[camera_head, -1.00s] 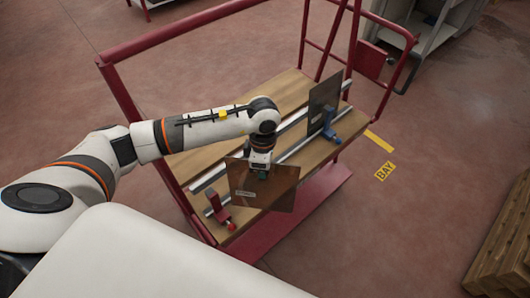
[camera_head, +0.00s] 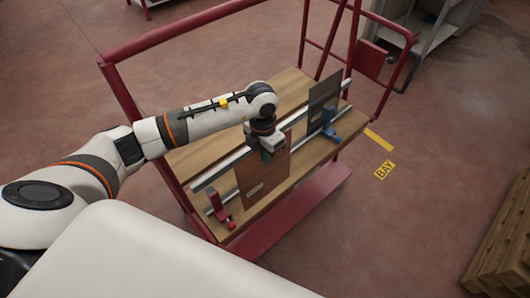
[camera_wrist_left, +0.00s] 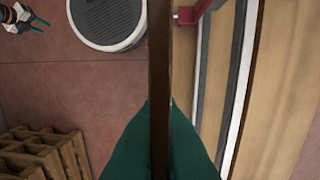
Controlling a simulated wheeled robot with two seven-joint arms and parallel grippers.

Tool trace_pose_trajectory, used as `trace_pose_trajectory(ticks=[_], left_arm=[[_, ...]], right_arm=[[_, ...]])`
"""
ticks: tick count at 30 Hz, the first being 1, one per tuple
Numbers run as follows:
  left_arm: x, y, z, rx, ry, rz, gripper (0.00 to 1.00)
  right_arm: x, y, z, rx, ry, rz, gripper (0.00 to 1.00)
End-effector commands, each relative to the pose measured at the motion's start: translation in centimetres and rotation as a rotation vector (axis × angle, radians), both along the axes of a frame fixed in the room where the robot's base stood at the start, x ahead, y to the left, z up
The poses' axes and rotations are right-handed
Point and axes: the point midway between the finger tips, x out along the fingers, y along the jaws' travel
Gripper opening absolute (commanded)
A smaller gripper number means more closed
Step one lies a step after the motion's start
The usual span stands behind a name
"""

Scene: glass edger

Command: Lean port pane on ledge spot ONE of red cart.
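The brown tinted pane (camera_head: 264,178), with a small white label, stands nearly upright at the front of the red cart (camera_head: 160,38). My left gripper (camera_head: 270,147) is shut on its top edge. In the left wrist view the pane (camera_wrist_left: 158,70) is edge-on between the green finger pads (camera_wrist_left: 160,145). The wooden ledge has a grey rail (camera_head: 222,168) behind the pane. Whether the pane's lower edge touches the ledge cannot be told. My right gripper (camera_wrist_left: 36,23) shows small at the left wrist view's top left, its green fingertips apart and empty.
A red clamp (camera_head: 222,210) stands at the pane's left on the ledge. A dark pane (camera_head: 323,98) leans farther right by a blue clamp (camera_head: 330,125). A wooden pallet stack (camera_head: 505,250) stands at right. Floor near the yellow BAY mark (camera_head: 385,170) is clear.

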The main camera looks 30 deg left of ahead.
Motion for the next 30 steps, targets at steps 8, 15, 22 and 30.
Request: trace_pose_trajectory(ticks=[8, 15, 22, 30], left_arm=[[0.6, 1.2, -0.2, 0.001, -0.005, 0.002, 0.0], [1.3, 2.8, -0.5, 0.0, -0.004, 0.002, 0.0], [1.9, 4.4, -0.7, 0.0, -0.004, 0.0, 0.0], [2.7, 6.2, -1.1, -0.001, -0.004, 0.0, 0.0]], right_arm=[[0.0, 0.0, -0.9, 0.0, 0.0, 0.0, 0.36], [0.0, -0.1, -1.9, -0.001, 0.0, 0.001, 0.36], [0.0, -0.3, -2.7, -0.003, 0.0, 0.002, 0.36], [0.0, -0.4, -3.8, -0.005, 0.001, 0.003, 0.36]])
